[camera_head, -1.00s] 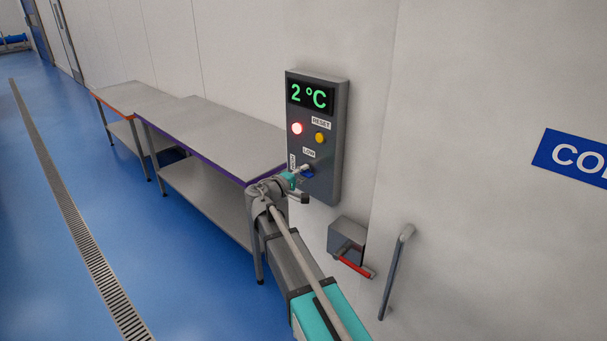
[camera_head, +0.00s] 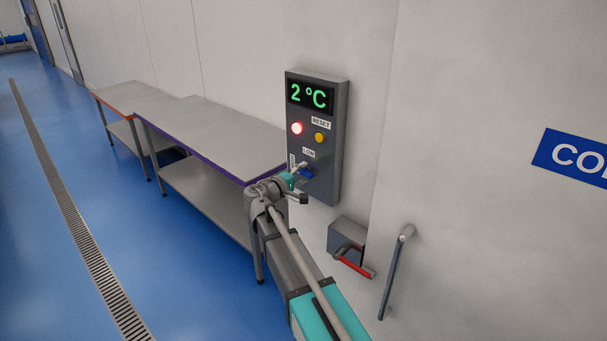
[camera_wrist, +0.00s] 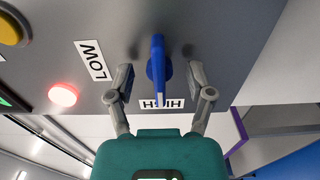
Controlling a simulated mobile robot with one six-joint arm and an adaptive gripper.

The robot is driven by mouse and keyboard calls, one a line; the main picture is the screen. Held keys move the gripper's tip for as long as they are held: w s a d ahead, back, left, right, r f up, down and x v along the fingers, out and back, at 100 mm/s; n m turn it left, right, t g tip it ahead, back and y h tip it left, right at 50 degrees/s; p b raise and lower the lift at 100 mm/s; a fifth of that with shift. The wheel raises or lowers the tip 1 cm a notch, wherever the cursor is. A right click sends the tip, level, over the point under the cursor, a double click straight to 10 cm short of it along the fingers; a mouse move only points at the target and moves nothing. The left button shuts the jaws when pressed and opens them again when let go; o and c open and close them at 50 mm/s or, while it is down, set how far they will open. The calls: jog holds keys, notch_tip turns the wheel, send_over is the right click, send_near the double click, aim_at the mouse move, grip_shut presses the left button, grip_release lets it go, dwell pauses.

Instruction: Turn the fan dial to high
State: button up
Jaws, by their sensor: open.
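The blue fan dial (camera_wrist: 156,66) sits on the grey control panel (camera_head: 335,130). In the wrist view its long handle points at the HIGH label (camera_wrist: 175,104) and covers part of it. The LOW label (camera_wrist: 90,60) is off to the left there. My gripper (camera_wrist: 161,76) is open, with one finger on each side of the dial and a visible gap to it on both sides. In the head view my gripper (camera_head: 298,171) is in front of the dial (camera_head: 308,173) and hides part of it.
Above the dial are a lit red lamp (camera_head: 297,128), a yellow RESET button (camera_head: 319,138) and a 2 °C display (camera_head: 310,96). A grey box with a red lever (camera_head: 356,265) and a door handle (camera_head: 395,272) are lower right. Steel tables (camera_head: 215,133) stand left.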

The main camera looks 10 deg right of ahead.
jog(key=v, duration=1.1)
jog(key=shift+s+a, duration=0.15)
jog(key=shift+a, duration=0.1)
jog(key=s+d+f+m+g+y+b, duration=0.1)
jog(key=s+d+f+m+g+y, duration=0.15)
jog(key=s+d+f+g, duration=0.35)
jog(key=s+d+f+m+g+y+b, duration=0.1)
jog(key=s+d+f+m+y, duration=0.15)
jog(key=s+d+f, duration=0.4)
jog(key=s+a+f+m+g+y+b, duration=0.2)
jog(key=s+f+g+y, duration=0.1)
jog(key=s+f+y, duration=0.6)
jog(key=shift+s+a+f+g+y, duration=0.3)
jog(key=shift+a+f, duration=0.1)
jog(key=shift+f, duration=0.15)
